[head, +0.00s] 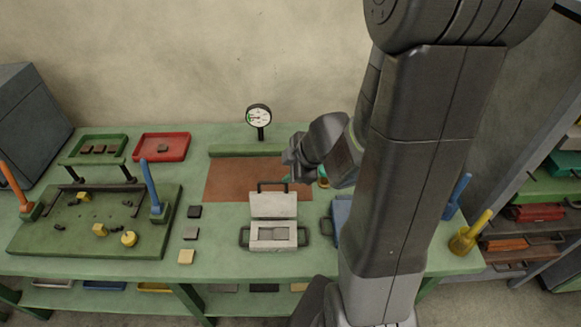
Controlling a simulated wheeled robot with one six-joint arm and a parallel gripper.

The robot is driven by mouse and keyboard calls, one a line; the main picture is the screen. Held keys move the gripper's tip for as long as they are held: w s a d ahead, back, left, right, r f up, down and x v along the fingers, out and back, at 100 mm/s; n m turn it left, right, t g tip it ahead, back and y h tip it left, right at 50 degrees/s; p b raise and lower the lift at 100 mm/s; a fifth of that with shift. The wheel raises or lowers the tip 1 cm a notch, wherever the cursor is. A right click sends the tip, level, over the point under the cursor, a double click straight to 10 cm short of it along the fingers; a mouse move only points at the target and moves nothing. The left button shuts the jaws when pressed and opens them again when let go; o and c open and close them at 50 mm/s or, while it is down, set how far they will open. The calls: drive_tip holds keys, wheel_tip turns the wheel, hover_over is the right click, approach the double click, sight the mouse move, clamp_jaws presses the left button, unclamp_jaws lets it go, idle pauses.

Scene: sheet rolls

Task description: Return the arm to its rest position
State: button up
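My gripper (290,167) is at the end of my dark arm, which comes down the right of the head view and bends back left over the bench. The gripper is above the back middle of the green bench (225,222), near a brown mat (228,182). Its fingers are small and dark here, so I cannot tell whether they are open or shut. No held object shows clearly.
A white box (272,206) with its lid up stands below the gripper. A dial gauge (258,116) stands behind it. A green fixture board (90,235) with upright handles is at left, a red tray (162,147) behind. A yellow-handled object (467,238) stands at right. My arm hides part of a blue container (341,213).

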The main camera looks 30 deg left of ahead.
drive_tip(key=shift+d+r, duration=0.2)
drive_tip(key=shift+r, duration=0.05)
drive_tip(key=shift+a+f, duration=0.15)
idle(0.5)
approach(273, 183)
drive_tip(key=shift+x, duration=0.9)
drive_tip(key=shift+b+x, duration=0.95)
drive_tip(key=shift+x, duration=2.15)
